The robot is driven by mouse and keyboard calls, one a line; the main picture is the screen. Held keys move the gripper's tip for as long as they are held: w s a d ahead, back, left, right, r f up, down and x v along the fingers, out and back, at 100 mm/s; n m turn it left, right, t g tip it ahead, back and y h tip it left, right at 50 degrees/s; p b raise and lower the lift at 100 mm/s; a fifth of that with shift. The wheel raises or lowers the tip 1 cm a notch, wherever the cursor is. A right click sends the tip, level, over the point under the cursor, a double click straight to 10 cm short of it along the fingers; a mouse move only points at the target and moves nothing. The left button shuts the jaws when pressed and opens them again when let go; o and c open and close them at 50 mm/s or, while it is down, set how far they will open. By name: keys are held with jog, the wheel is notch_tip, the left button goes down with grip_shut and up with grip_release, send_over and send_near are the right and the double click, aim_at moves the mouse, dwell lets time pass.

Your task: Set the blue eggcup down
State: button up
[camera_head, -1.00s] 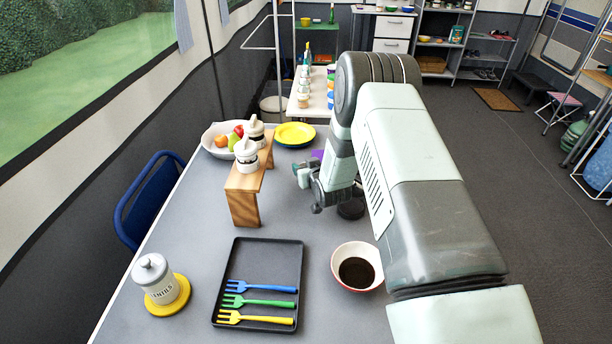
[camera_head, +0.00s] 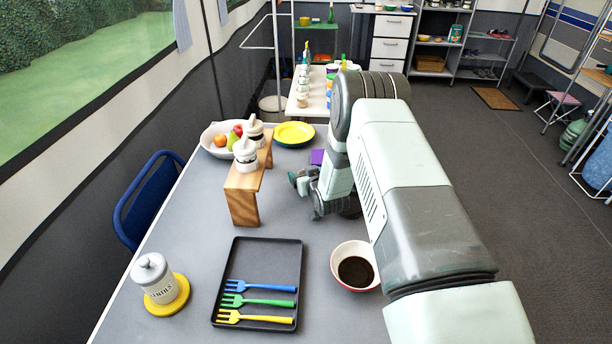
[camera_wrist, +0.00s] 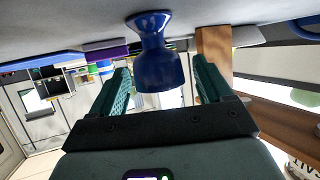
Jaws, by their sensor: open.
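The blue eggcup (camera_wrist: 158,68) shows in the wrist view, which sees the table upside down. Its flared foot is against the grey table top at the upper edge, and it looks upright on the table. My gripper (camera_wrist: 161,75) is open, with one green finger on each side of the eggcup's bowl and a narrow gap visible on both sides. In the head view my gripper (camera_head: 303,183) is low over the table, right of the wooden stand. The eggcup is hidden there behind my gripper and arm.
The wooden stand (camera_head: 243,205) with jars on it is close left of my gripper. A purple item (camera_head: 317,157) and a yellow plate (camera_head: 294,133) lie beyond. A bowl with dark contents (camera_head: 355,268) and a black fork tray (camera_head: 257,255) are nearer. Bare table lies between.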

jog(key=shift+r, duration=0.2)
jog(key=v, duration=1.2)
jog(key=s+d+r+n+g+h, duration=0.1)
jog(key=s+d+r+h, duration=0.15)
jog(key=r, duration=1.05)
jog(key=s+d+r+n+g+h, duration=0.1)
jog(key=s+d+r+g, duration=0.15)
jog(key=r, duration=0.95)
jog(key=s+d+r+m+g, duration=0.1)
jog(key=s+d+r+m, duration=0.1)
jog(key=s, duration=0.7)
jog(key=s+d+r+m+g+h, duration=0.1)
jog(key=s+d+r+m, duration=0.1)
jog(key=s+r, duration=0.3)
jog(key=s+d+r+m+g, duration=0.1)
jog(key=s+r, duration=0.3)
jog(key=s, duration=1)
jog(key=shift+d+m, duration=0.4)
jog(key=shift+d, duration=0.35)
jog(key=shift+r+h, duration=0.15)
jog(key=shift+h, duration=0.1)
